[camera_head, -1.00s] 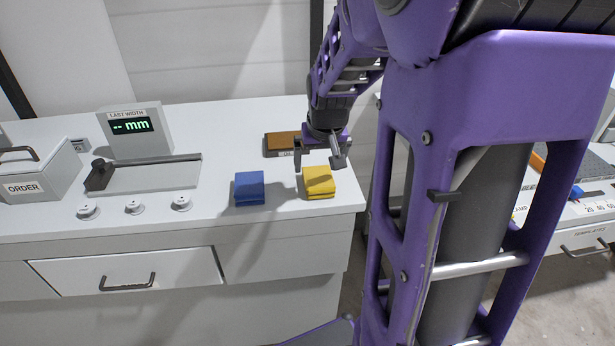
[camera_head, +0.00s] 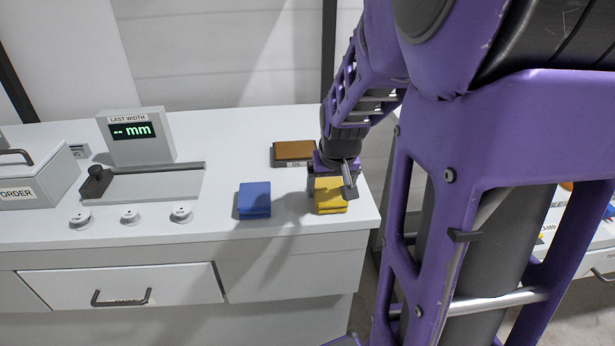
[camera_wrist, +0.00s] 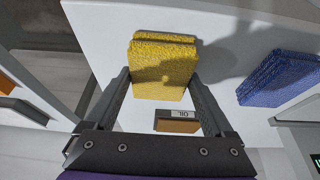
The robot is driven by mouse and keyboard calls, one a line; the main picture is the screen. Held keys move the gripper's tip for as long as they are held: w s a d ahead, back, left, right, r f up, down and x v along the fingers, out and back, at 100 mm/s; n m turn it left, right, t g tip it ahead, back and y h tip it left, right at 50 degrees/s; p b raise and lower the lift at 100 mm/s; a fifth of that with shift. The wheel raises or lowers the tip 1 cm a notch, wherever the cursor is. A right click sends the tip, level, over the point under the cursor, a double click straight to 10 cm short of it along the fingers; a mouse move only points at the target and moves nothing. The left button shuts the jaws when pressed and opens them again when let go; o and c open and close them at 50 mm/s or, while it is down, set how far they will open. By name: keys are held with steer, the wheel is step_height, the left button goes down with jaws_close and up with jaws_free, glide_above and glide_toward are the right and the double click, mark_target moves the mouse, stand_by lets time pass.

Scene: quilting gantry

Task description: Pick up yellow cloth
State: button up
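The yellow cloth (camera_head: 330,196) is a folded stack lying near the right end of the white counter. In the wrist view the yellow cloth (camera_wrist: 162,68) lies between the tips of my gripper's two fingers. My gripper (camera_head: 334,184) is open and low over the cloth, with one finger on each side. In the wrist view my gripper (camera_wrist: 160,85) shows a wide gap between its fingers. I cannot tell whether either finger touches the cloth.
A folded blue cloth (camera_head: 254,200) lies left of the yellow one. A brown block labelled OIL (camera_head: 293,152) lies behind. A display (camera_head: 136,135), slider plate (camera_head: 150,183), several white discs and an ORDER box (camera_head: 30,190) stand further left. The counter's right edge is close.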

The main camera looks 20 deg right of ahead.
mark_target(330, 190)
steer(key=c, duration=0.7)
step_height(330, 190, up, 10)
steer(key=p, duration=0.7)
steer(key=shift+p, duration=0.3)
